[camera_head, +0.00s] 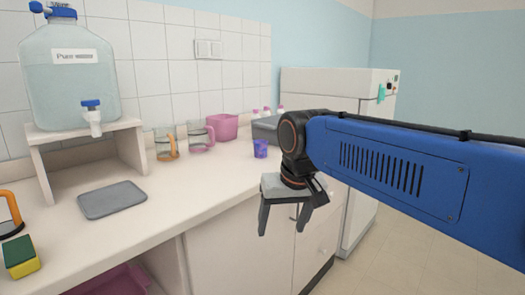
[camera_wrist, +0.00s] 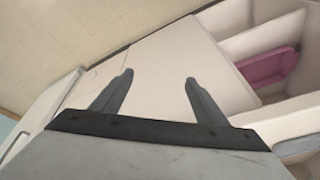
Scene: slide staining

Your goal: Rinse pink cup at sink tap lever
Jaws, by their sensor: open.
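A clear cup with a pink handle and base (camera_head: 197,138) stands upright on the counter near the tiled wall in the head view. My gripper (camera_head: 281,226) hangs in front of the counter's front edge, to the right of the cup and well apart from it. It is open with nothing between its fingers, which also show in the wrist view (camera_wrist: 158,78). The cup is not in the wrist view. I see no sink or sink tap lever; the only tap in sight is the blue-topped one (camera_head: 92,118) on the water jug (camera_head: 68,85).
An orange-handled clear cup (camera_head: 165,145), a pink tub (camera_head: 222,127), a purple cup (camera_head: 260,149) and a grey bin (camera_head: 268,130) stand nearby. A grey mat (camera_head: 112,200) and sponge (camera_head: 20,258) lie closer. A pink tray (camera_wrist: 268,66) sits in the open space below the counter.

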